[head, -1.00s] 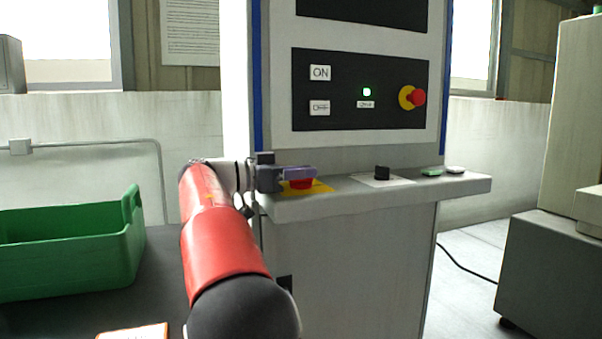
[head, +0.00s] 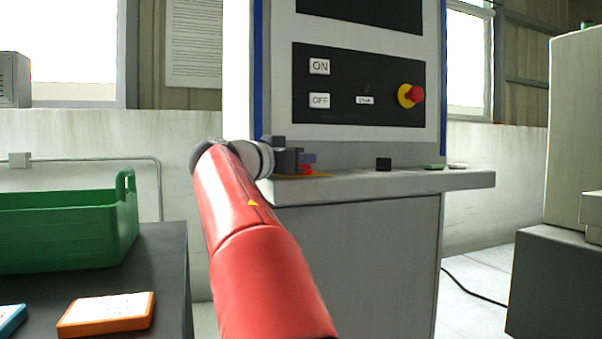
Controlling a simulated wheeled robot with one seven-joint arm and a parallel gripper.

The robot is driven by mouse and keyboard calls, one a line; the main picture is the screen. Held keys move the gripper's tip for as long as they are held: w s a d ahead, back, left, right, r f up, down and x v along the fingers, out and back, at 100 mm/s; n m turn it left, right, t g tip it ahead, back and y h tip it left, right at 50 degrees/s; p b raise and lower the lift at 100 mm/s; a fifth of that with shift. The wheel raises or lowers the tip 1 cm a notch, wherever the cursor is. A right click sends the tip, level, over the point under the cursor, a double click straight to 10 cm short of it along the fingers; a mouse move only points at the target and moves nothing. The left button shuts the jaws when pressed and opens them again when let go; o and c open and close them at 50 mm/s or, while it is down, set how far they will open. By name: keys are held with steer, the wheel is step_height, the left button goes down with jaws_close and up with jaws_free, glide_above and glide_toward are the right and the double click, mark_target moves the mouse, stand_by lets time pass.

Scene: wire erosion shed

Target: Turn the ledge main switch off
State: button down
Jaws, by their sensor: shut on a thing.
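The ledge main switch (head: 307,170) is a red handle on a yellow plate (head: 322,175), at the left end of the grey ledge (head: 400,182) of the machine cabinet. My gripper (head: 306,160), dark grey with purple fingers, is at the switch from the left and shut on its red handle. The fingers and the low view hide much of the handle, so its exact angle is hard to tell.
A black knob (head: 383,164) and low green and white buttons (head: 435,167) are farther right on the ledge. The panel carries ON, OFF and a red emergency button (head: 417,94). A green crate (head: 70,230) and orange-edged block (head: 107,314) rest on the left table.

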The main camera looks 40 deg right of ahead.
mark_target(274, 178)
steer(key=shift+t, duration=0.3)
steer(key=c, duration=1.5)
jaws_free()
steer(key=shift+o, duration=0.2)
steer(key=b+v, duration=0.1)
steer(key=v, duration=0.6)
steer(key=shift+s+a, duration=0.1)
steer(key=shift+a, duration=0.3)
